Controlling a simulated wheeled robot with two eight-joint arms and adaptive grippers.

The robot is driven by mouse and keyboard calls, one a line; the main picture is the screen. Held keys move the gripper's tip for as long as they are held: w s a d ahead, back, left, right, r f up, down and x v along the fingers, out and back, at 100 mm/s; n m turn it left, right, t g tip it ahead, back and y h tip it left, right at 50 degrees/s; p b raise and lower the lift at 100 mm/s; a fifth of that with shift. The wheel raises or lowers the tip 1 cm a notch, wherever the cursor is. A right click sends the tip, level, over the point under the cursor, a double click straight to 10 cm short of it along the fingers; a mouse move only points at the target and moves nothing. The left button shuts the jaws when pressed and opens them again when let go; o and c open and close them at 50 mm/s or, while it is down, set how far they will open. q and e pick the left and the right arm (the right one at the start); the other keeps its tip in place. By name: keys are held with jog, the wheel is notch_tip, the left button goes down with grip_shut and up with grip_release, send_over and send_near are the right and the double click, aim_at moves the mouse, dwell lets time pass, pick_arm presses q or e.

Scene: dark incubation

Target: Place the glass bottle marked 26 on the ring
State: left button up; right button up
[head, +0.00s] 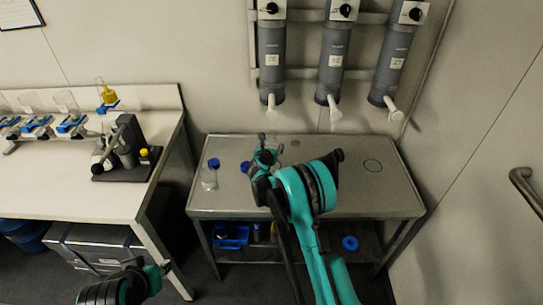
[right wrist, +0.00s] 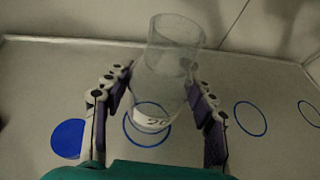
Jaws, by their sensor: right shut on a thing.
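My right gripper (right wrist: 158,100) is shut on a clear, open-topped glass bottle (right wrist: 172,60), with one finger on each side of it. Its white label (right wrist: 150,120) reads 20 or 26; I cannot tell which. In the head view my right gripper (head: 265,158) is over the middle-left of the grey table (head: 330,198), and the arm hides part of it. A thin dark ring (head: 373,165) lies bare on the table's right side. In the right wrist view a blue ring (right wrist: 126,126) shows behind the bottle, and others lie to the right. My left arm shows at the lower left; its fingers are unclear.
A clear bottle with a blue cap (head: 209,177) stands at the table's left. A solid blue round thing (right wrist: 68,138) is left of the held bottle. Grey cylinders (head: 334,55) with white spouts hang above the table's back. The table's right side is clear.

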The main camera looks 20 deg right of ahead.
notch_tip(320, 180, down, 4)
jog(key=shift+f+b, duration=0.1)
jog(key=shift+b, duration=0.8)
jog(key=shift+r, duration=0.25)
jog(key=shift+f, duration=0.1)
jog(key=o, duration=1)
jog(key=shift+f, duration=0.15)
jog(key=shift+c, duration=0.2)
jog(key=o, duration=0.4)
